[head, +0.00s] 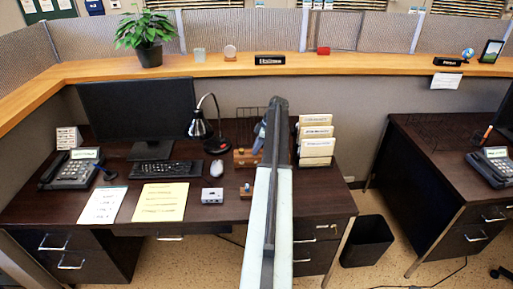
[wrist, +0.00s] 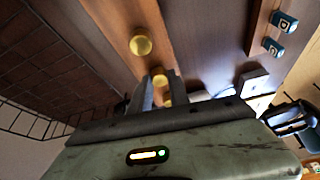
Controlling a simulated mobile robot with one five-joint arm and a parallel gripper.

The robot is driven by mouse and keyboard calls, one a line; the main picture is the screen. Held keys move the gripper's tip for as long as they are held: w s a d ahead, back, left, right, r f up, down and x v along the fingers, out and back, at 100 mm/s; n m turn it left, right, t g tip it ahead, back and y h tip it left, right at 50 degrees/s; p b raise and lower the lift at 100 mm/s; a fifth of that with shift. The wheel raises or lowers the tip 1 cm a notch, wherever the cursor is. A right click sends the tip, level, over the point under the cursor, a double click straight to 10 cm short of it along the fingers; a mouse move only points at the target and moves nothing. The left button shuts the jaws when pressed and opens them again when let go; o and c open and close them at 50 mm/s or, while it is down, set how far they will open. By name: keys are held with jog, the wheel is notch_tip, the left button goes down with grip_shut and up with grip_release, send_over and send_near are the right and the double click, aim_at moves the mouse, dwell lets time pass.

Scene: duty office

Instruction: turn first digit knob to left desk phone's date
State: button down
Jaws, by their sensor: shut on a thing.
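The left desk phone (head: 72,170) stands at the left end of the near desk, with a lit greenish display too small to read. A wooden piece (head: 244,158) sits behind the mouse, partly hidden by my arm. In the wrist view a wooden strip (wrist: 178,45) carries round brass knobs. One brass knob (wrist: 141,45) is free. Another brass knob (wrist: 159,80) is between the fingers of my gripper (wrist: 161,91), which is shut on it. I cannot tell which digit it is, and no digits are readable. In the head view my arm hides the fingertips.
A desk lamp (head: 201,124), mouse (head: 217,170) and keyboard (head: 167,173) are left of my arm. A paper sorter (head: 317,145) is close on its right. A black wire mesh (wrist: 40,95) is left in the wrist view. Blue lettered blocks (wrist: 284,22) are at right.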

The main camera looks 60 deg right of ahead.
jog(key=m, duration=0.1)
jog(key=m+h, duration=0.1)
jog(key=m, duration=0.1)
jog(key=m+h, duration=0.1)
jog(key=m, duration=0.1)
jog(key=shift+s+a+t, duration=0.1)
jog(key=shift+a+t, duration=0.2)
jog(key=m+h, duration=0.2)
jog(key=m, duration=0.3)
jog(key=shift+m, duration=0.3)
jog(key=c, duration=1.2)
grip_release()
jog(key=shift+c, duration=0.2)
jog(key=p+v, duration=0.7)
jog(key=shift+r, duration=0.45)
